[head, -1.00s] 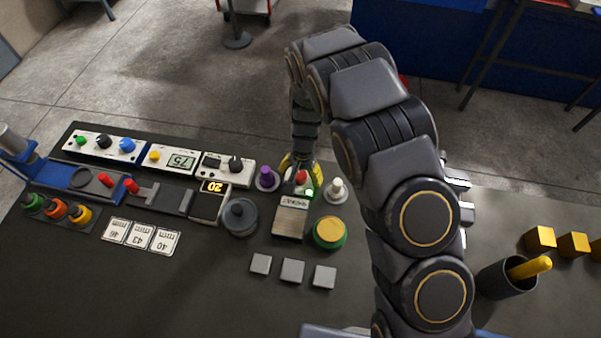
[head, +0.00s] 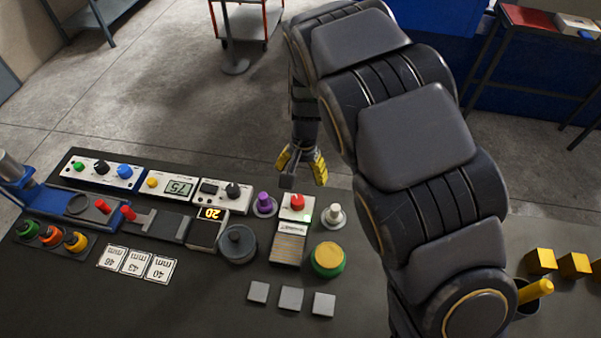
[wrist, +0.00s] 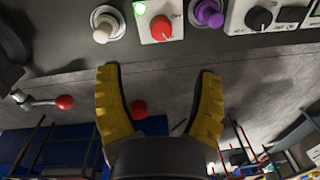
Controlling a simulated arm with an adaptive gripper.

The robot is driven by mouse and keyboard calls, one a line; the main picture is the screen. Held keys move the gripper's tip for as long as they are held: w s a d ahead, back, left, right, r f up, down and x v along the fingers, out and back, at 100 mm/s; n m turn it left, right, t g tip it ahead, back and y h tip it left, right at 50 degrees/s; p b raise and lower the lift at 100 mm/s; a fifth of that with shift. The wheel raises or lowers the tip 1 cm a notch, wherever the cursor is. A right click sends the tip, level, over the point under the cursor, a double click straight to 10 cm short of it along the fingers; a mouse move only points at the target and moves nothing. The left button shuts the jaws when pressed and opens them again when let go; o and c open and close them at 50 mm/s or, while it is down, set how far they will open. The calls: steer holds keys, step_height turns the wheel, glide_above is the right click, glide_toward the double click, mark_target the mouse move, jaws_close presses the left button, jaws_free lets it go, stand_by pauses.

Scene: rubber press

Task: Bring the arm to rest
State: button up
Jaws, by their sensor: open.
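My gripper (head: 302,168) has yellow fingers and hangs past the far edge of the dark bench, behind the red-knob switch box (head: 292,206). In the wrist view the gripper (wrist: 158,95) is open and empty, its two fingers apart. Nothing touches the fingers there. The red knob (wrist: 161,27) on its white box shows ahead of the fingertips, with the white knob (wrist: 105,28) and the purple knob (wrist: 209,13) on either side. My arm covers part of the bench's right side in the head view.
On the bench stand a display reading 20 (head: 210,213), a dark round pot (head: 237,244), a yellow-green button (head: 328,258) and several grey squares (head: 291,298). Yellow cubes (head: 541,261) lie at the right. A red cart (head: 270,20) stands on the open floor behind.

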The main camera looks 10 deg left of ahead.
stand_by(0.3)
steer(key=s+d+r, duration=0.9)
steer(key=d+r, duration=0.2)
steer(key=s+d+r+n+g, duration=0.1)
steer(key=s+d+r, duration=0.1)
steer(key=s, duration=0.6)
steer(key=s+d+r+n+g, duration=0.1)
steer(key=s+d+r, duration=0.2)
steer(key=s, duration=0.6)
steer(key=shift+s+d+n+h, duration=0.15)
steer(key=shift+d+n+h, duration=0.15)
steer(key=shift+d, duration=0.5)
